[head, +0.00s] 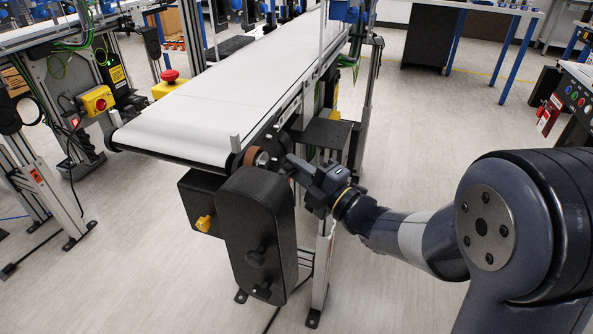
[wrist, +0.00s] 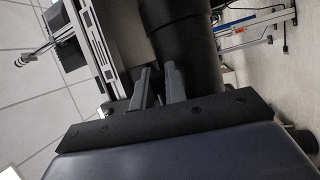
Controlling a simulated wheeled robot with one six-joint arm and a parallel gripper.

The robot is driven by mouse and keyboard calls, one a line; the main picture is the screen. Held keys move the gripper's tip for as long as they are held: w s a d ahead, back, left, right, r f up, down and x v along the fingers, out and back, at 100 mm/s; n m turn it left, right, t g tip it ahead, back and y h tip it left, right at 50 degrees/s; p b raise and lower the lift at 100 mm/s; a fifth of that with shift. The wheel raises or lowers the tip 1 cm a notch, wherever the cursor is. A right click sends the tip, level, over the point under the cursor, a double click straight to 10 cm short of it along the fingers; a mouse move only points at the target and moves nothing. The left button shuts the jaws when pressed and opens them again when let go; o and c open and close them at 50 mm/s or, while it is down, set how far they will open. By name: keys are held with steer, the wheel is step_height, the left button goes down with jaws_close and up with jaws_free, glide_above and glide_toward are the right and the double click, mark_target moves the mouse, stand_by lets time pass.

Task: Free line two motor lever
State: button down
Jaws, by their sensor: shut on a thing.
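My gripper (head: 292,162) is at the near end of the white belt conveyor (head: 225,85), behind the black drive housing (head: 258,225) and close to its upper right edge. In the wrist view my two fingers (wrist: 160,82) stand a small gap apart, in front of a large black motor cylinder (wrist: 180,50). They are shut on a dark part by the motor. This part is mostly hidden, and I cannot make out its shape or tell whether it is the lever. A brown roller end (head: 256,158) shows just left of the fingers.
A yellow knob (head: 204,223) sits on a black box left of the housing. A red emergency button (head: 170,76) stands beyond the belt's left edge. Conveyor legs (head: 321,270) stand below my gripper. The floor (head: 440,130) to the right is clear up to a control panel (head: 577,95).

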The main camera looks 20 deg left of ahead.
steer(key=shift+f+n+y+b, duration=0.15)
steer(key=shift+n+y+b, duration=0.25)
steer(key=shift+b, duration=0.7)
steer(key=shift+r+n+b, duration=0.2)
steer(key=shift+n+b, duration=0.3)
steer(key=shift+b, duration=0.5)
steer(key=shift+r+n+b, duration=0.35)
steer(key=shift+n+b, duration=0.05)
steer(key=shift+b, duration=0.2)
steer(key=c, duration=1.5)
jaws_free()
